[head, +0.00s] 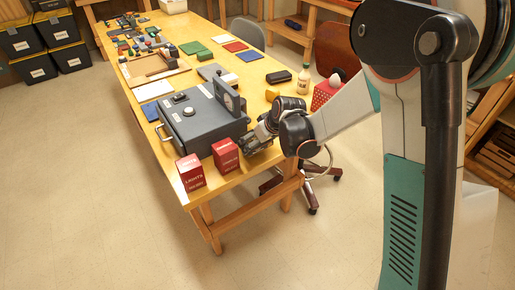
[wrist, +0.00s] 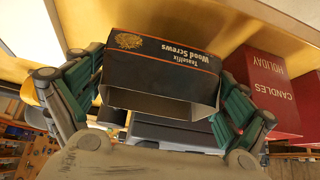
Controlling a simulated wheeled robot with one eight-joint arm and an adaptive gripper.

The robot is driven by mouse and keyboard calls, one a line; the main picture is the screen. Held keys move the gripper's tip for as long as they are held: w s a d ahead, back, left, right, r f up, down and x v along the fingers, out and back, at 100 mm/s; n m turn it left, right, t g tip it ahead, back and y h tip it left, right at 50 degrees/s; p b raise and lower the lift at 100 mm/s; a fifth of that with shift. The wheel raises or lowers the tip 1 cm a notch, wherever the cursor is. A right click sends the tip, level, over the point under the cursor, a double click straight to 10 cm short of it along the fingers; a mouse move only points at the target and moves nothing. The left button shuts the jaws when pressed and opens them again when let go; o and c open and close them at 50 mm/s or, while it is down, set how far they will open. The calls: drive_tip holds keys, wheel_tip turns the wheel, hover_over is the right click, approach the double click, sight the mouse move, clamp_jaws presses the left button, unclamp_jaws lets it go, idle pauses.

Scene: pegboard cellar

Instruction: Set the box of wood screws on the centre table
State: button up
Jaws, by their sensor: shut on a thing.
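The box of wood screws (wrist: 165,60) is black with an orange picture and the printed words "Wood Screws". In the wrist view it sits between the green-padded fingers of my gripper (wrist: 162,92), which is shut on it. The wrist view appears upside down. In the head view my gripper (head: 256,138) is low over the near right edge of the long yellow wooden table (head: 160,100), beside a red box. The box of screws is hard to make out there. I cannot tell whether it touches the tabletop.
A red candles box (wrist: 262,92) is close beside my gripper. A red lights box (head: 190,173) stands at the near corner, and a grey machine (head: 195,120) stands behind both. A black case (head: 278,77) and a glue bottle (head: 304,80) stand farther back. A chair (head: 310,185) is below the edge.

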sight(258, 147)
drive_tip(key=shift+f+b, duration=0.4)
drive_tip(key=shift+f, duration=1.1)
drive_tip(key=shift+f, duration=0.2)
drive_tip(key=o, duration=1.2)
drive_tip(key=shift+r, duration=0.2)
drive_tip(key=shift+s+r, duration=0.1)
drive_tip(key=shift+r, duration=0.15)
drive_tip(key=p+v, duration=0.3)
drive_tip(key=v, duration=0.8)
drive_tip(key=shift+d+r+p, duration=0.2)
drive_tip(key=shift+r+p, duration=0.05)
drive_tip(key=shift+p, duration=0.1)
